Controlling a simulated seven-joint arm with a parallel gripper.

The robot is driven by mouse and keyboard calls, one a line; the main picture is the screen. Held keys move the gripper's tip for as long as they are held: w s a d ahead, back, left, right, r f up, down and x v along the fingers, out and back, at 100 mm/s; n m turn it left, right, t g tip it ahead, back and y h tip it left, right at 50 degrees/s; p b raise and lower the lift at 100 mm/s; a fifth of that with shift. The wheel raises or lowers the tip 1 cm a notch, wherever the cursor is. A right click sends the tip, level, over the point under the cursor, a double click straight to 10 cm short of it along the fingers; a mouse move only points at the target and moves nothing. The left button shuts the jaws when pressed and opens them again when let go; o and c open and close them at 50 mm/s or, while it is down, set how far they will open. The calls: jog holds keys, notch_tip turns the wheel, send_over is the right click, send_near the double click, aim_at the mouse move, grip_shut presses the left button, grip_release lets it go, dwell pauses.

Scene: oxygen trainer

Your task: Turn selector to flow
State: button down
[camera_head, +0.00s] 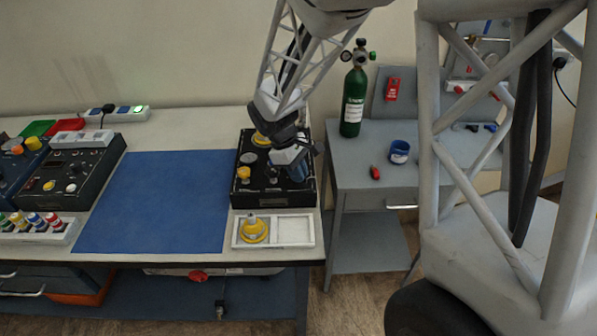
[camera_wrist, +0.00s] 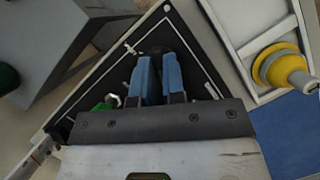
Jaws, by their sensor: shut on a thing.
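The black trainer panel (camera_head: 247,199) lies at the right end of the table, with yellow and grey fittings on its left side. My gripper (camera_head: 297,172) reaches down over the panel's right part. In the wrist view its two blue fingers (camera_wrist: 158,78) are shut on a dark selector knob (camera_wrist: 156,50), mostly hidden between and beyond the fingertips. White line markings (camera_wrist: 131,48) show on the panel beside the knob. A green part (camera_wrist: 104,104) shows left of the fingers. The selector's pointing direction cannot be told.
A white two-part tray (camera_head: 294,231) with a yellow piece (camera_head: 254,231) in its left compartment stands in front of the panel. A blue mat (camera_head: 150,200) covers the table's middle. A green cylinder (camera_head: 353,100) stands on the grey side table (camera_head: 350,180) at right.

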jog(key=shift+f+m, duration=0.1)
jog(key=shift+m, duration=0.3)
jog(key=m, duration=0.2)
jog(key=m+g+y, duration=0.1)
jog(key=m, duration=0.1)
jog(key=shift+w+d+g, duration=0.1)
jog(key=shift+d+g, duration=0.05)
jog(key=shift+g, duration=0.15)
jog(key=m+y, duration=0.1)
jog(key=m, duration=0.2)
jog(key=m+y, duration=0.1)
jog(key=m, duration=0.3)
jog(key=shift+d+g+y, duration=0.15)
jog(key=shift+g+y, duration=0.25)
jog(key=c, duration=1.2)
grip_release()
jog(key=shift+w, duration=0.1)
jog(key=v, duration=0.7)
jog(key=shift+r, duration=0.45)
